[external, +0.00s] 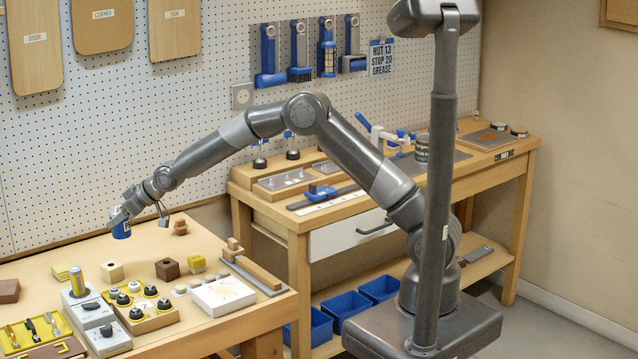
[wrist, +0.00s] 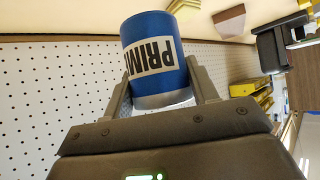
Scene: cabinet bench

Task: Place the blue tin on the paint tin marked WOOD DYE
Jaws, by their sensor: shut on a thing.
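My gripper (external: 122,216) is shut on the blue tin (external: 121,231), at the far left end of my outstretched arm, near the pegboard and over the back of the front bench. In the wrist view the blue tin (wrist: 153,50) sits between the two fingers (wrist: 165,95). Its white label, upside down there, shows "PRIM", with the rest cut off by the curve. A dark tin with a pale label (external: 422,148) stands on the far bench, just left of my column. Its lettering is too small to read, and I cannot make out WOOD DYE anywhere.
The front bench (external: 60,258) holds wooden blocks, knobs in a tray, a grey switch box (external: 92,309) and a white board (external: 223,296).

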